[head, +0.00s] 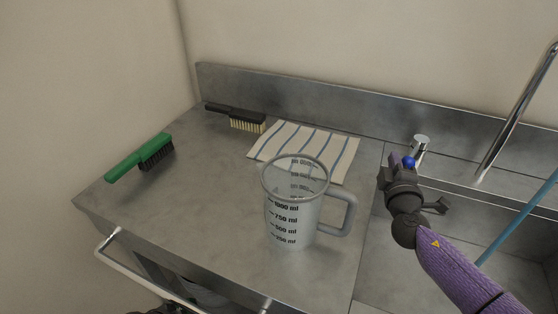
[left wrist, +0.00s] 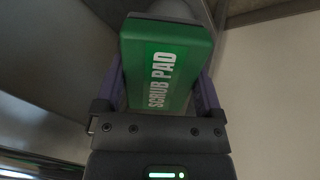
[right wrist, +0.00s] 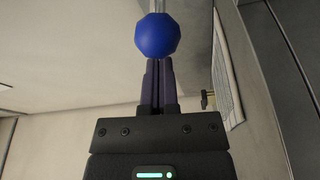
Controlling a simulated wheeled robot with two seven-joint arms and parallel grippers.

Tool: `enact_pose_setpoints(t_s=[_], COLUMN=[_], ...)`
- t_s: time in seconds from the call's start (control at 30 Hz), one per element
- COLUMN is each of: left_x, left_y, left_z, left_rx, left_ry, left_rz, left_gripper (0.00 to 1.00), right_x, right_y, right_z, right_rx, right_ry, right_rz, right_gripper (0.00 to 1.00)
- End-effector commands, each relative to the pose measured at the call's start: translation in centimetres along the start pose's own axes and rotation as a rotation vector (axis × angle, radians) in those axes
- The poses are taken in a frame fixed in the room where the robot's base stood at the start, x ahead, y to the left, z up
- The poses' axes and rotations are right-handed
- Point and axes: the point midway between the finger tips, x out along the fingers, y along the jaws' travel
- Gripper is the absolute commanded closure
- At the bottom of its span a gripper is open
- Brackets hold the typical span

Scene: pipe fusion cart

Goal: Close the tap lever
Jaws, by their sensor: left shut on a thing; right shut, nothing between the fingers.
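The tap lever's blue round knob (head: 408,161) is beside the chrome tap body (head: 419,143) at the sink's back edge. My right gripper (head: 394,160) is beside the knob, to its left in the head view. In the right wrist view the knob (right wrist: 156,35) is just beyond the shut purple fingertips (right wrist: 158,64); I cannot tell whether they touch. Nothing is between those fingers. In the left wrist view my left gripper (left wrist: 157,85) is shut on a green scrub pad (left wrist: 165,50), with a finger on each side.
A clear measuring jug (head: 290,215) stands left of my right arm. A striped cloth (head: 275,142), a black brush (head: 245,121) and a green brush (head: 140,158) lie behind and left. The chrome spout (head: 515,115) rises at right; a blue rod (head: 515,222) slants across the sink.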

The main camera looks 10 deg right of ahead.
Motion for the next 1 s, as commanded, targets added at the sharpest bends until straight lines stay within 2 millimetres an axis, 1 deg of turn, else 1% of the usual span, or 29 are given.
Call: enact_pose_setpoints(t_s=[0.4,0.47,0.53,0.6,0.7,0.77,1.0], left_x=[-0.1,0.4,1.8,2.6,2.8,2.9,2.7], left_y=[0.0,-0.2,-0.7,-1.0,-1.1,-1.1,-1.1], left_z=[-0.1,0.1,0.7,1.0,1.1,1.1,1.0], left_rx=[0.000,-0.001,-0.002,-0.003,-0.003,-0.003,-0.003], left_ry=[0.001,-0.001,-0.007,-0.011,-0.012,-0.012,-0.011], left_rz=[0.000,-0.001,-0.003,-0.004,-0.004,-0.004,-0.004], left_gripper=[0.60,0.60,0.60,0.60,0.60,0.60,0.60], right_x=[-0.3,-0.4,-0.9,-1.6,-2.1,-2.3,-2.3], right_y=[-0.2,-0.4,-0.8,-0.5,0.1,0.4,0.7], right_z=[0.0,0.3,1.2,2.0,3.1,3.4,3.5], right_rx=[0.000,0.000,0.001,0.004,0.007,0.007,0.006], right_ry=[0.002,0.015,0.062,0.098,0.095,0.097,0.096], right_rz=[0.000,-0.004,-0.014,-0.021,-0.019,-0.018,-0.015], right_gripper=[1.00,1.00,1.00,1.00,1.00,1.00,1.00])
